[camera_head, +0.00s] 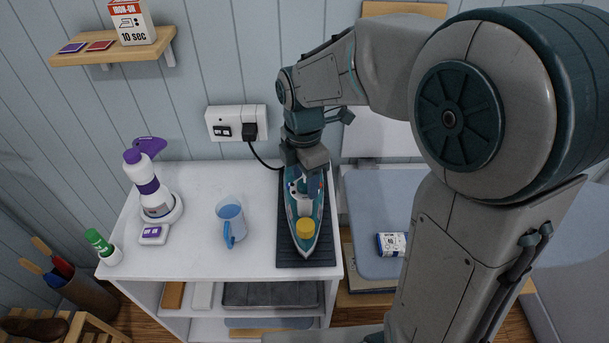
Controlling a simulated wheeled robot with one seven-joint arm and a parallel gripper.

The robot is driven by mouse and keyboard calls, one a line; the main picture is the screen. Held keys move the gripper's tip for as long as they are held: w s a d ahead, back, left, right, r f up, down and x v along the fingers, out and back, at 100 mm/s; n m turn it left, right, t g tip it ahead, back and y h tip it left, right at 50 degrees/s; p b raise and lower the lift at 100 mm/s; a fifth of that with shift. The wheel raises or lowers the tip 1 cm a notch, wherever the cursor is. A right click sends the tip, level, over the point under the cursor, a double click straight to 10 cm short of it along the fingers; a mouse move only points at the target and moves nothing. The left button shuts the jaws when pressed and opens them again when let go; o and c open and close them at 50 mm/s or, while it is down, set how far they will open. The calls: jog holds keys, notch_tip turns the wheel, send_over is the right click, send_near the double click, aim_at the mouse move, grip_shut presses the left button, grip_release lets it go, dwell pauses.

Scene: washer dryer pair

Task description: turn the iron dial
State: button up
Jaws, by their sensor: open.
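The iron (302,222) lies on a dark ribbed mat (290,258) at the right end of the white counter. Its pointed end faces the front edge. My gripper (306,170) is open and points down over the back end of the iron. The gripper and wrist hide that back part. I cannot tell whether the fingers touch the iron.
A black plug and cord (250,132) run from the wall socket toward the iron. A blue measuring jug (231,220) stands left of the mat. The counter's front middle is clear. A padded board (375,205) lies right.

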jog(key=shift+f, duration=0.1)
jog(key=c, duration=1)
jog(key=shift+m, duration=0.3)
jog(key=m, duration=0.4)
jog(key=shift+m, duration=0.3)
jog(key=m+b, duration=0.1)
jog(key=m, duration=0.3)
jog(key=shift+m, duration=0.3)
jog(key=m+b, duration=0.1)
jog(key=m, duration=0.6)
jog(key=shift+y, duration=0.3)
jog(key=m, duration=0.6)
jog(key=shift+m+b, duration=0.4)
